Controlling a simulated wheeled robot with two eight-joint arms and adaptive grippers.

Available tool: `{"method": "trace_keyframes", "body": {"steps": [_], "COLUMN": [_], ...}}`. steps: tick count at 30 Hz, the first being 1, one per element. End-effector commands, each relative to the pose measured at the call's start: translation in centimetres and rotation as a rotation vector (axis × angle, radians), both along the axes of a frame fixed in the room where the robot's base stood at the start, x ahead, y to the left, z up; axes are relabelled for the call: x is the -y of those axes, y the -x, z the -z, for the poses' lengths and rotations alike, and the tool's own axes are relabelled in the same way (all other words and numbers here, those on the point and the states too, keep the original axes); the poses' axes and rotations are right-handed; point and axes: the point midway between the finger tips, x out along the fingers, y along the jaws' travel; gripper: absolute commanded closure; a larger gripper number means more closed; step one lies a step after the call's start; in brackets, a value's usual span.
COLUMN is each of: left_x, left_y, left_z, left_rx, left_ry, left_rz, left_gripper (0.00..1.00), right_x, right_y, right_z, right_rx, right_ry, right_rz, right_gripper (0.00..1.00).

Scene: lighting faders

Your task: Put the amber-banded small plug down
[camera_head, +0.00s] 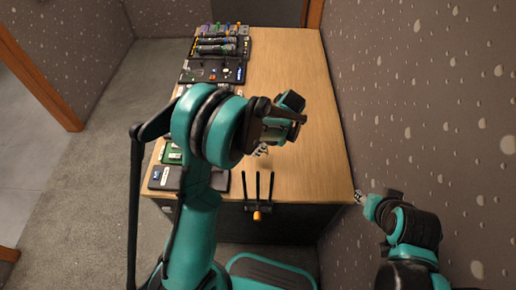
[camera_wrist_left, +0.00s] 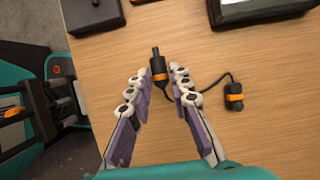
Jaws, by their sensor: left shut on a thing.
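My left gripper (camera_wrist_left: 160,78) is shut on a black plug with an amber band (camera_wrist_left: 158,66). The plug has a thin tip pointing away from the gripper, and it shows over the bare wood table (camera_wrist_left: 200,50). A thin black cable runs from it to a second, stubby black piece with an amber band (camera_wrist_left: 234,97) to the right. In the head view my left arm hides most of the left gripper (camera_head: 262,150) and the plug. My right gripper (camera_head: 360,197) is small at the table's right edge; its jaws are unclear.
Dark panels with knobs and faders (camera_head: 212,70) line the table's far left side. A green board (camera_head: 172,152) and a dark box (camera_head: 164,178) lie at the near left. A black pronged holder with an orange end (camera_head: 258,214) is at the front edge. The table's right side is clear.

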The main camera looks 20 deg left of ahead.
Motion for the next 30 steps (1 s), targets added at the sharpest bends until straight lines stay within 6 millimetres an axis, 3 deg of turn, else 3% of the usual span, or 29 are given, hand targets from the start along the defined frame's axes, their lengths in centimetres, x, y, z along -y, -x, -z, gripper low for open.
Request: {"method": "trace_keyframes", "body": {"steps": [7,15,18,22,30], "left_x": [0.7,6.9,8.0,6.8,0.4], "left_y": [0.1,1.9,2.4,2.4,1.4], "left_z": [-0.4,-4.9,-5.8,-4.8,-0.8], "left_rx": [0.000,0.002,0.002,0.002,0.003], "left_ry": [0.001,0.000,0.001,-0.001,0.000], "left_rz": [0.003,0.006,0.002,-0.003,-0.006], "left_gripper": [1.00,1.00,1.00,1.00,1.00], "right_x": [0.0,0.0,0.0,0.0,0.0], "right_y": [0.0,0.0,0.0,0.0,0.0], "right_z": [0.0,-0.7,-0.7,0.2,2.9], "right_rx": [0.000,0.000,0.000,0.000,0.000], "right_ry": [0.000,0.000,0.000,0.000,0.000], "right_rz": [0.000,0.000,0.000,0.000,0.000], "right_gripper": [0.60,0.60,0.60,0.60,0.60]}}
